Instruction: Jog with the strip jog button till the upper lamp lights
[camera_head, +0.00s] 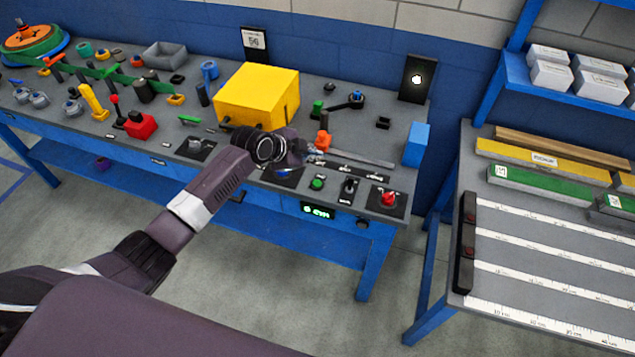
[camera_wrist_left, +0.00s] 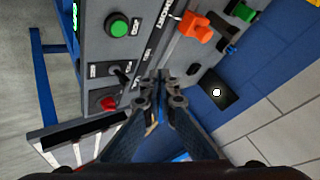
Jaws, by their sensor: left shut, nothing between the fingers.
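My left gripper (camera_head: 296,152) is over the front right part of the bench, above a row of controls. In the left wrist view its fingers (camera_wrist_left: 163,88) are shut with nothing between them. A green button (camera_head: 317,183) stands on a dark plate just right of and below the gripper; it also shows in the left wrist view (camera_wrist_left: 118,27), apart from the fingers. A blue control (camera_head: 282,172) is partly hidden under the gripper. The small labels are too small to read, so I cannot tell which is the strip jog button. A black upright panel (camera_head: 416,79) shows one lit white spot.
Right of the green button are a black switch (camera_head: 348,188) and a red knob (camera_head: 389,199). A yellow box (camera_head: 257,97) and an orange part (camera_head: 323,141) stand near the gripper. A green-lit display (camera_head: 318,211) is on the bench front. A second table (camera_head: 540,255) stands at right.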

